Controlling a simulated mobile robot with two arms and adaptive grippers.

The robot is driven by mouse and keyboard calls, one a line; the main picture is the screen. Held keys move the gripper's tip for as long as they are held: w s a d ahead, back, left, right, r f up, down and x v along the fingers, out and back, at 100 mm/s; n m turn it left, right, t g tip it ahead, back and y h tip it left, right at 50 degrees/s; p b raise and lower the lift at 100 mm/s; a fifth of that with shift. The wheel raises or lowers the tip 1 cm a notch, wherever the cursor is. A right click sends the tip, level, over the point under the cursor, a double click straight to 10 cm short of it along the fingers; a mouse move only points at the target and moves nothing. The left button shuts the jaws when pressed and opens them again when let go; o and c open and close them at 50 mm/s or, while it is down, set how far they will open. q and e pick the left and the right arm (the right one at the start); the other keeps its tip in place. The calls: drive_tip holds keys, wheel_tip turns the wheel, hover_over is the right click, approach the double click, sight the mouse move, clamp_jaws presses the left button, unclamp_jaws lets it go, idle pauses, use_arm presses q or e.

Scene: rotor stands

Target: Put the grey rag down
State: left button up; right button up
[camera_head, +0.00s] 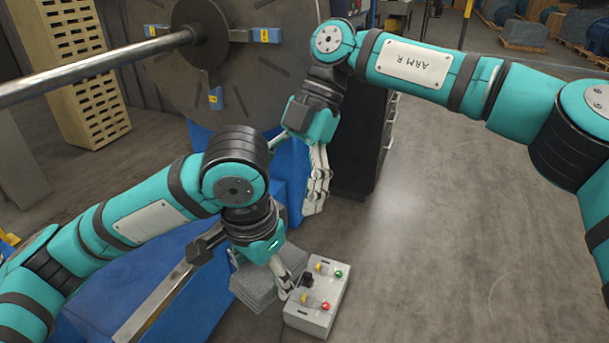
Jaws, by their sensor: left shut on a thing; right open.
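The grey rag (257,290) looks like a folded stack of cloth, low in the middle of the view, beside the control box. My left gripper (284,288) is shut on the rag at its right side; the wrist and fingers hide part of it. I cannot tell whether the rag rests on something or hangs just above it. My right gripper (318,188) is open and empty, fingers pointing down, behind and to the right of the left one, in front of the blue stand.
A light grey control box (313,313) with coloured buttons and a black switch sits right of the rag. A large dark rotor disc (240,75) with a metal shaft (95,68) stands behind. A dark cabinet (365,140) stands behind my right gripper. The floor at right is clear.

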drive_tip(key=shift+m+t+h, duration=0.3)
drive_tip(key=shift+m+h, duration=0.1)
drive_tip(key=shift+h, duration=0.4)
drive_tip(key=s+f, duration=0.1)
drive_tip(key=f, duration=0.2)
drive_tip(key=s+f, duration=0.1)
drive_tip(key=f, duration=0.2)
drive_tip(key=s+f, duration=0.1)
drive_tip(key=f, duration=0.2)
drive_tip(key=shift+s+f, duration=0.35)
use_arm(q)
drive_tip(key=shift+d, duration=0.1)
use_arm(e)
drive_tip(key=c, duration=1.2)
use_arm(q)
drive_tip(key=o, duration=1.7)
use_arm(e)
drive_tip(key=shift+c, duration=0.3)
use_arm(q)
drive_tip(key=shift+o, duration=0.2)
